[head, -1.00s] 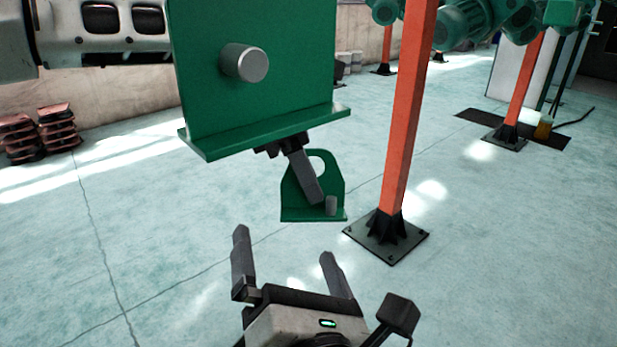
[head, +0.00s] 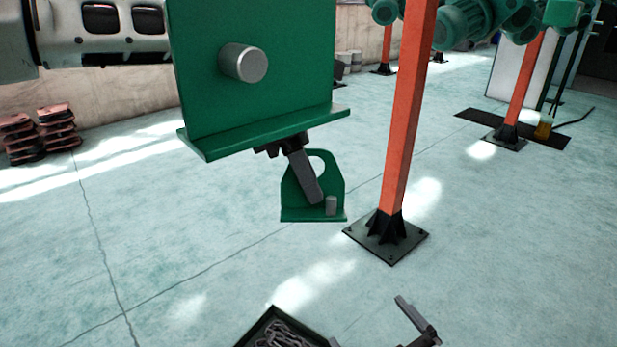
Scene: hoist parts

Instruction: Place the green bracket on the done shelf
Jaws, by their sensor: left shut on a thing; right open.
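A green bracket (head: 334,184) with a round hole, a base flange and a small grey peg shows near the middle of the head view. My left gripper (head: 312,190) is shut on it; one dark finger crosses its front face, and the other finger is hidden. A large green plate (head: 215,105) with a silver stub and a bottom flange stands in front and hides most of my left wrist. My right gripper (head: 367,320) is open and empty at the bottom edge, mostly cut off. I cannot make out a done shelf.
An orange post (head: 408,115) on a dark base plate stands just right of the bracket. A dark bin (head: 253,330) of chain is at the bottom edge. Reddish stacked parts (head: 40,132) lie far left. Green machinery (head: 460,28) is at upper right.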

